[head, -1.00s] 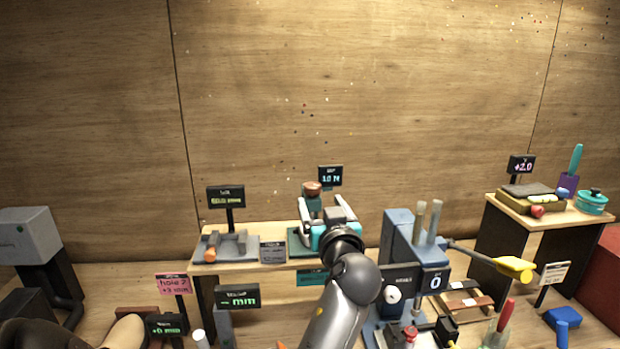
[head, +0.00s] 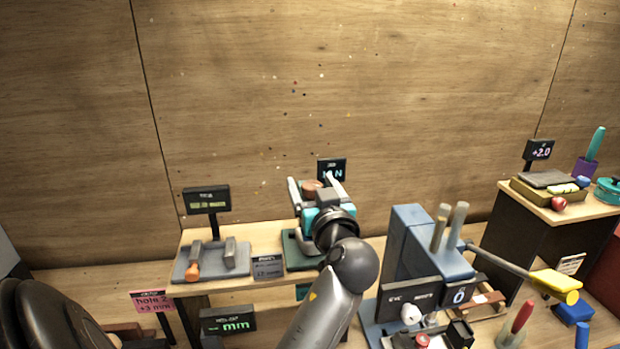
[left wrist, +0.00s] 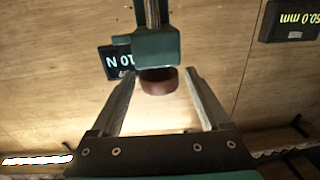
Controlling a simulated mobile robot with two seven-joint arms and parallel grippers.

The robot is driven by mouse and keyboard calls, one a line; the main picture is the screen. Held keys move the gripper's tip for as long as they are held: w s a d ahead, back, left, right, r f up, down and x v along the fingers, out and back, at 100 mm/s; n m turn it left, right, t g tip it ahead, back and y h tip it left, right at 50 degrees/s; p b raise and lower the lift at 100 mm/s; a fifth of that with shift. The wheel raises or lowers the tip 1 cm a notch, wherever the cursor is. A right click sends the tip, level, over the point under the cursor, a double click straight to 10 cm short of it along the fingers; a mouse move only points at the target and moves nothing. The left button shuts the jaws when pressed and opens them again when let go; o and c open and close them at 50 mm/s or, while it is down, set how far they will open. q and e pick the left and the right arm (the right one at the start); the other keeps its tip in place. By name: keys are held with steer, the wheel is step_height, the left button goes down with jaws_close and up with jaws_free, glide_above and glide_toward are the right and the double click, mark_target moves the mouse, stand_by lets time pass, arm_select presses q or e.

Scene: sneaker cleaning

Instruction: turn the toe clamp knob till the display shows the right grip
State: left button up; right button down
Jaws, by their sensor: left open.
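The toe clamp stands on a green base (head: 296,246) on the back bench. Its round brown knob (head: 312,187) sits on top, and it also shows in the left wrist view (left wrist: 158,82). My left gripper (head: 311,182) is open, with one finger on each side of the knob. In the left wrist view the fingers (left wrist: 158,74) stand clear of the knob on both sides. The clamp display (head: 333,165) is partly hidden by a finger in the head view; in the left wrist view it reads 10 N upside down (left wrist: 119,61). My right gripper is out of view.
A grey fixture (head: 237,258) with an orange-tipped part and its display (head: 206,199) stand left of the clamp. A blue machine (head: 405,245) with upright handles and a yellow-ended lever (head: 555,283) stands to the right. The wall behind the clamp is bare.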

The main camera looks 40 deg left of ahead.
arm_select(q)
jaws_close()
stand_by(0.8)
